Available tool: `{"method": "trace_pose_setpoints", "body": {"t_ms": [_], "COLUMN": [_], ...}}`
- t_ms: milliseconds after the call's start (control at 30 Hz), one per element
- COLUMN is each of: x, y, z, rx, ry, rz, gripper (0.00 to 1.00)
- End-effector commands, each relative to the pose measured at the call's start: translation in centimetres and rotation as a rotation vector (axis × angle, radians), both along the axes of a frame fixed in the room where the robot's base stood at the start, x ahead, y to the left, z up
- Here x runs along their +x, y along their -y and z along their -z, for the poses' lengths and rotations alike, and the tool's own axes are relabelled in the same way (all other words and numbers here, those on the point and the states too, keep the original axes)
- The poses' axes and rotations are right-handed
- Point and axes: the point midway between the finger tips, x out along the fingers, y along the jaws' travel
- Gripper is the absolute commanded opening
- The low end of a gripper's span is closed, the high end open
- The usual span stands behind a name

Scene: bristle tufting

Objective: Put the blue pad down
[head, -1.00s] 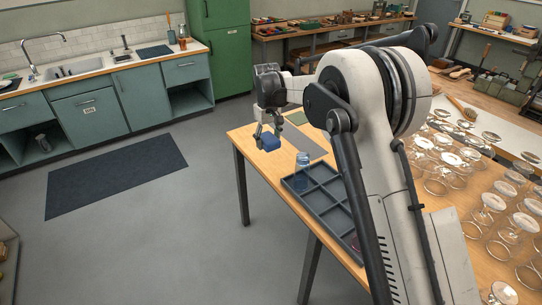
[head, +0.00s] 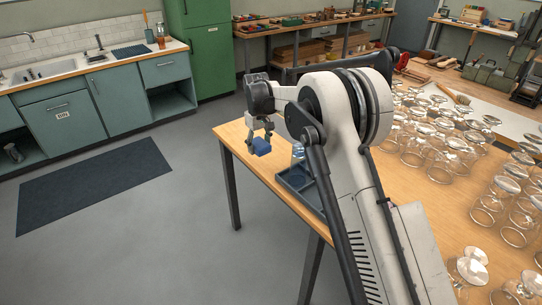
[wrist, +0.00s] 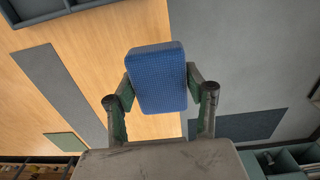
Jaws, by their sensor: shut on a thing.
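A blue pad (wrist: 157,80) is held between the two fingers of my gripper (wrist: 160,92) in the wrist view. In the head view the pad (head: 262,146) hangs below my gripper (head: 262,132), near the left edge of the wooden table (head: 230,131). The wrist view shows table wood and grey floor behind the pad. I cannot tell its exact height above the table.
A grey divided tray (head: 307,192) stands on the table, with a clear bluish glass (head: 298,153) at it, partly hidden by my arm. A grey strip (wrist: 68,95) and a green square (wrist: 66,142) lie on the table.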

Motion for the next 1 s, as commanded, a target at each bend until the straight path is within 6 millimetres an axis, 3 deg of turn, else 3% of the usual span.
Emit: {"method": "trace_pose_setpoints", "body": {"t_ms": [200,400,567,833,1000], "x": [3.5,5.4,5.8,5.8,5.7], "y": [2.5,3.8,4.1,4.1,4.1], "z": [2.6,4.0,4.5,7.7,8.3], "rx": [0.000,0.000,0.000,0.000,0.000], "ry": [0.000,0.000,0.000,0.000,0.000], "rz": [0.002,0.000,0.000,0.000,0.000], "gripper": [0.15,0.15,0.15,0.15,0.15]}}
